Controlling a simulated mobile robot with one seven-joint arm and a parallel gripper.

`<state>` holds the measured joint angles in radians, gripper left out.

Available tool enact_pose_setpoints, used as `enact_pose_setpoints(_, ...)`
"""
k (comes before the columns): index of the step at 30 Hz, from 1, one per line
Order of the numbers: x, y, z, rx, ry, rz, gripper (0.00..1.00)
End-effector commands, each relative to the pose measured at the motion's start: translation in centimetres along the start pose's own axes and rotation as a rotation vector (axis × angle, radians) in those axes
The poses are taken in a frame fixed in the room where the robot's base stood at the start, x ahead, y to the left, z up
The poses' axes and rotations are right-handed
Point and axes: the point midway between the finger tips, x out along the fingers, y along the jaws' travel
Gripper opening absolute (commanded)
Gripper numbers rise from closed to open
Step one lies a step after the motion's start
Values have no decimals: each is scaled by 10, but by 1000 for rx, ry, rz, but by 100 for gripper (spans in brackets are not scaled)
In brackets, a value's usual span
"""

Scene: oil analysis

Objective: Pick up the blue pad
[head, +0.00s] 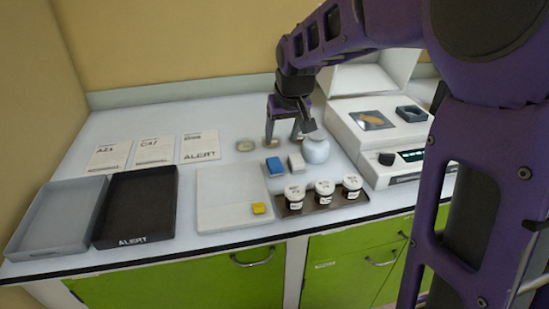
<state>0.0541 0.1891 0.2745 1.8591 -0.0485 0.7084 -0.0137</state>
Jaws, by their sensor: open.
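The blue pad (274,166) is a small block on the white counter, just right of the pale square board. A whitish block (296,163) stands close to its right. My gripper (283,140) points down above and behind the blue pad, with its two fingers spread apart and nothing seen between them. It appears clear of the pad. How high its fingertips are above the counter is hard to tell.
A white round jar (316,149) stands right of my gripper. Labelled jars (324,190) sit on a dark tray (347,203) in front. A yellow block (259,208) lies on the pale board (220,190). A white instrument (385,145) fills the right; grey (28,250) and black (112,232) trays lie left.

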Motion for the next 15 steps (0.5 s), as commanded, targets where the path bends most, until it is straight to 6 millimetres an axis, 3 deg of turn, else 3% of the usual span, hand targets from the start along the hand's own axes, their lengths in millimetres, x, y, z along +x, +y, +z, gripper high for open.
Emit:
enact_pose_setpoints(1, 15, 0, 2, -2, -6, -1, 65)
enact_pose_setpoints(9, 71, 0, 1, -1, -4, 0, 65)
enact_pose_setpoints(15, 90, 0, 0, -3, 0, 1, 65)
